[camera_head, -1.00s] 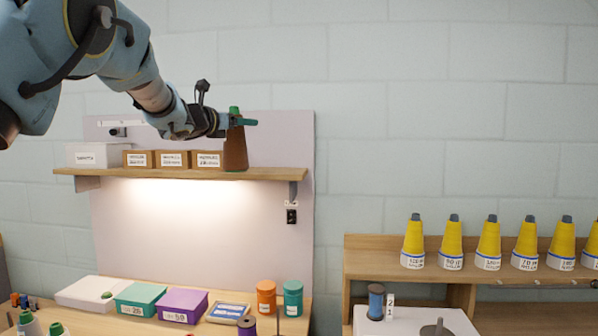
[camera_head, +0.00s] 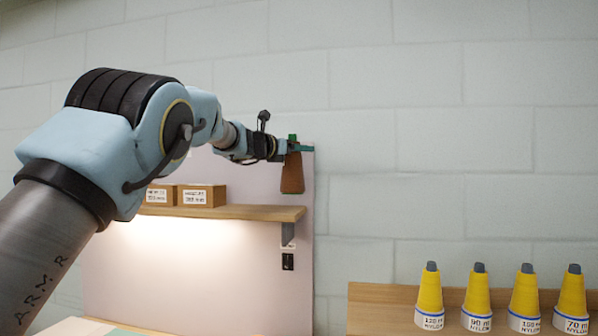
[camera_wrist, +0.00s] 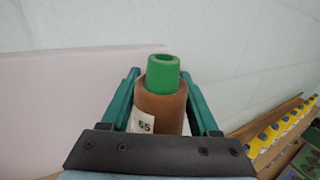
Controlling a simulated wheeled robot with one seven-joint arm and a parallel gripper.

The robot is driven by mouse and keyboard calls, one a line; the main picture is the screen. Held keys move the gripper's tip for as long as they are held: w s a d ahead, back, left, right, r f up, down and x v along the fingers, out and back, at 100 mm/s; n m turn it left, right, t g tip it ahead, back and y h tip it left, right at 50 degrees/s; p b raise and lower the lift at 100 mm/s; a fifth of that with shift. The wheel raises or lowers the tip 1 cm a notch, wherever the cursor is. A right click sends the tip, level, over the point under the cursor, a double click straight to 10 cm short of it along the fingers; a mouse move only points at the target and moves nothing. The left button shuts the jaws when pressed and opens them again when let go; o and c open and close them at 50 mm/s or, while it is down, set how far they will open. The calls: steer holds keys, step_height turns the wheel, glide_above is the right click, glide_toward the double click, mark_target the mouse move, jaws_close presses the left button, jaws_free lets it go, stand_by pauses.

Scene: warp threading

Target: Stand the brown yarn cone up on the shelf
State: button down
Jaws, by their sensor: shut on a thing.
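The brown yarn cone (camera_head: 292,176) is upright, with a green tip at its top. It hangs near the right end of the wooden shelf (camera_head: 255,212), its base appearing a little above the shelf top. My gripper (camera_head: 300,148) is shut on the cone near its top. In the wrist view, the teal fingers of my gripper (camera_wrist: 160,78) lie on either side of the brown yarn cone (camera_wrist: 160,108), which shows a white label reading 65. The cone's base is hidden in the wrist view.
Small labelled brown boxes (camera_head: 202,196) stand on the shelf left of the cone. My arm hides the shelf's left part. The shelf between boxes and right end is clear. Yellow cones (camera_head: 478,296) stand on a lower rack at right. A pale panel (camera_head: 200,270) backs the shelf.

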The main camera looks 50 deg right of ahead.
mark_target(298, 164)
steer(key=shift+f, duration=2.15)
steer(key=shift+c, duration=2.1)
jaws_free()
steer(key=shift+a, duration=0.1)
